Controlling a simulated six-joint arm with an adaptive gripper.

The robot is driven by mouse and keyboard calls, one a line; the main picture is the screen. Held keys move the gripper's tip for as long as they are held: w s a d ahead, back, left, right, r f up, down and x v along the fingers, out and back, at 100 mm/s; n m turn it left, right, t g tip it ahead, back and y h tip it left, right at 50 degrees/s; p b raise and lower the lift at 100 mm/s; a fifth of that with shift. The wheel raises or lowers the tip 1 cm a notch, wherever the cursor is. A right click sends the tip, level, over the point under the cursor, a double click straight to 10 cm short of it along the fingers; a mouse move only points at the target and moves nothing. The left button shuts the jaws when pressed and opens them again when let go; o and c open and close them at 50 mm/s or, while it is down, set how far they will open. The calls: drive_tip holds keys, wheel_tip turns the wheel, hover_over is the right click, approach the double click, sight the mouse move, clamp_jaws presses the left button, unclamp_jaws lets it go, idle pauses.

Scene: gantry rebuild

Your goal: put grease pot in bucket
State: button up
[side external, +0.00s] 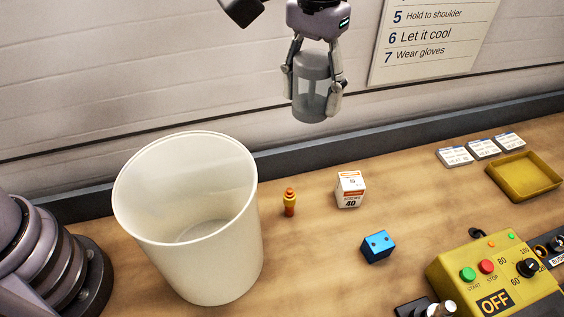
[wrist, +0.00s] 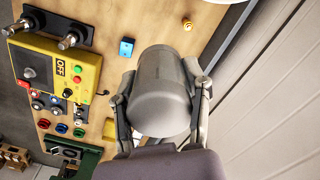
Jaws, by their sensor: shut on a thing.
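The grease pot (side external: 311,88) is a grey, round pot with a lighter band around its side. My gripper (side external: 312,88) is shut on it, one finger on each side, and holds it upright high above the bench. In the wrist view the pot (wrist: 164,92) fills the middle, between the fingers of my gripper (wrist: 163,100). The bucket (side external: 188,218) is large, cream and open at the top, standing on the bench at the left. The pot is to the right of the bucket and higher than its rim. The part of the bucket's inside that shows is empty.
On the bench right of the bucket are a small orange-red bottle (side external: 289,203), a white box (side external: 350,189) and a blue block (side external: 378,247). A yellow control box (side external: 495,275) stands front right. A yellow tray (side external: 524,176) and several white cards (side external: 482,148) lie at the back right.

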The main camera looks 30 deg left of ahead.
drive_tip(key=s+a+n, duration=1.3)
drive_tip(key=a+n, duration=0.4)
drive_tip(key=n, duration=0.2)
drive_tip(key=shift+n, duration=0.3)
wheel_tip(320, 180, down, 30)
drive_tip(key=shift+s+a+r, duration=0.1)
drive_tip(key=shift+r, duration=0.15)
drive_tip(key=shift+f, duration=2.2)
drive_tip(key=o, duration=1.2)
drive_tip(key=shift+f, duration=0.1)
drive_tip(key=shift+o, duration=0.2)
wheel_tip(320, 180, up, 12)
